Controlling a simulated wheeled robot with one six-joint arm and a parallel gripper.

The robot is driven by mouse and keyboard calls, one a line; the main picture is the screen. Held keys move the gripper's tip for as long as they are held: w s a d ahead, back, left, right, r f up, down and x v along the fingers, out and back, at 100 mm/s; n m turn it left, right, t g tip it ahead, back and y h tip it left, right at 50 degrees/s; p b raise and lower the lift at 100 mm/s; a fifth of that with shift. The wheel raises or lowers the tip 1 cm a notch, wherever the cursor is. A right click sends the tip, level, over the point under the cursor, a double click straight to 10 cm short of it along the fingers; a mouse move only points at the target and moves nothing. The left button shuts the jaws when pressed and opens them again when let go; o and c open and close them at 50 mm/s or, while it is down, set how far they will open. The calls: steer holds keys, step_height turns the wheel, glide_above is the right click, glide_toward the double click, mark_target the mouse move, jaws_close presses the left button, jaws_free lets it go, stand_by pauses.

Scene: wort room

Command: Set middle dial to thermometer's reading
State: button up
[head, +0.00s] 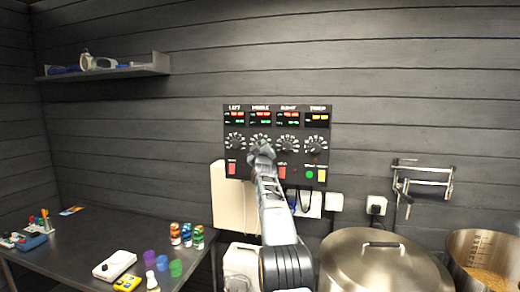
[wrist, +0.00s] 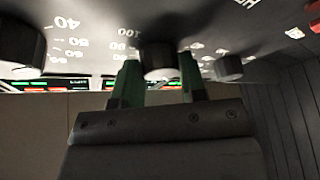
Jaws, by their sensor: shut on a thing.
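A black control panel (head: 277,163) on the wall has displays and dials labelled left, middle, right and one more. The middle dial (head: 261,139) is partly covered by my gripper (head: 262,152). In the wrist view my gripper (wrist: 160,80) has a green finger on each side of the middle dial's dark knob (wrist: 160,58) and is shut on it. White numbers are printed around the knobs; the middle knob's pointer is not readable. The thermometer cannot be made out for certain; a small yellow device (head: 127,283) lies on the table, its reading illegible.
Neighbouring knobs stand close by: the left dial (head: 235,142) and the right dial (head: 288,145). Coloured switches sit below them. A lidded steel pot (head: 372,268) and an open pot (head: 485,245) stand at lower right. A dark table (head: 95,228) with small items is at left.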

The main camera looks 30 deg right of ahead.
steer(key=shift+m, duration=0.3)
steer(key=shift+w+a+f+m+g+h+p, duration=0.1)
steer(key=shift+m+g+h, duration=0.8)
steer(key=shift+m, duration=1.3)
steer(key=shift+w+a+m+g+h+p, duration=0.15)
steer(key=shift+m+g+h, duration=0.2)
steer(key=shift+m+h, duration=1.4)
steer(key=shift+s+d+f+m+g+h+p, duration=0.1)
steer(key=shift+m+g+h, duration=0.55)
steer(key=shift+m, duration=2)
steer(key=shift+r+m, duration=0.1)
steer(key=shift+m, duration=0.2)
steer(key=o, duration=0.9)
steer(key=shift+a, duration=0.1)
steer(key=b+v, duration=1.1)
steer(key=v, duration=0.2)
steer(key=shift+a+f, duration=0.25)
steer(key=shift+a, duration=0.05)
